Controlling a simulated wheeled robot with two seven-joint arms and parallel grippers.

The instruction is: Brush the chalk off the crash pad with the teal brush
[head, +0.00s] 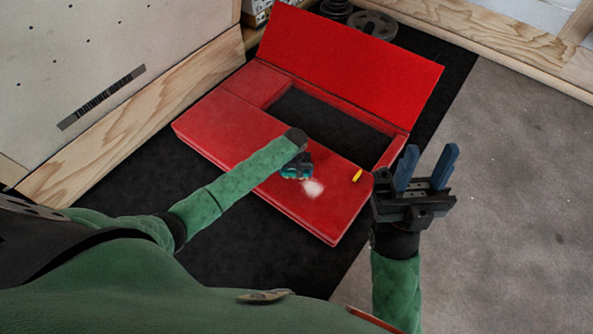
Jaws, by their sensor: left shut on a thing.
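The red crash pad (235,130) lies on the dark mat, with an upright red flap at its back and a dark rectangular opening. A white chalk patch (312,188) is on its front right part. My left gripper (297,168) is shut on the teal brush (291,175), just up and left of the chalk. The gripper and arm hide much of the brush, and I cannot tell whether it touches the pad. My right gripper (426,168) is open and empty, raised to the right of the pad, its blue fingers apart.
A small yellow thing (357,175) lies on the pad right of the chalk. Dark weight plates (372,24) lie behind the flap. A pale wood-edged board (90,70) stands at the left. Grey floor (510,200) is clear at the right.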

